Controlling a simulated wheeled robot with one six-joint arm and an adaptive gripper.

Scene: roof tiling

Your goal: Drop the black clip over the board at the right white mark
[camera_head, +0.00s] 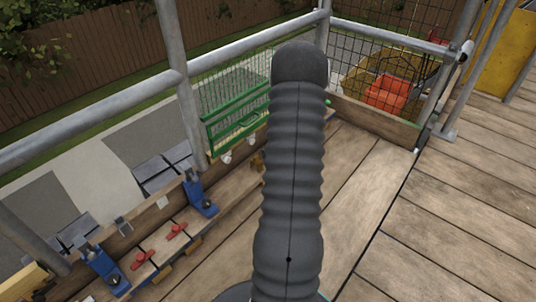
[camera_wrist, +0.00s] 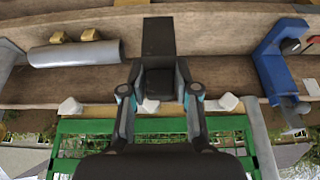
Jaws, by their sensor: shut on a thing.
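My gripper (camera_wrist: 160,82) is shut on the black clip (camera_wrist: 158,38) in the wrist view, its two fingers on either side of the clip. The clip is over the wooden board, near the green rack's end of it. In the head view my dark arm hides the gripper and clip. The board (camera_head: 138,215) runs along the guardrail at the left. A white patch (camera_head: 162,202) on it looks like a white mark, left of a blue clamp (camera_head: 200,195); a pale patch beyond the blue clamp also shows in the wrist view (camera_wrist: 314,87). A greyer patch (camera_head: 124,227) sits farther left.
A second blue clamp (camera_head: 106,270) and two red pieces (camera_head: 176,230) stand along the board. A green rack (camera_head: 238,118) with white knobs hangs behind it. A grey pipe (camera_wrist: 75,53) lies near the clip. Open planks (camera_head: 440,230) lie to the right.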

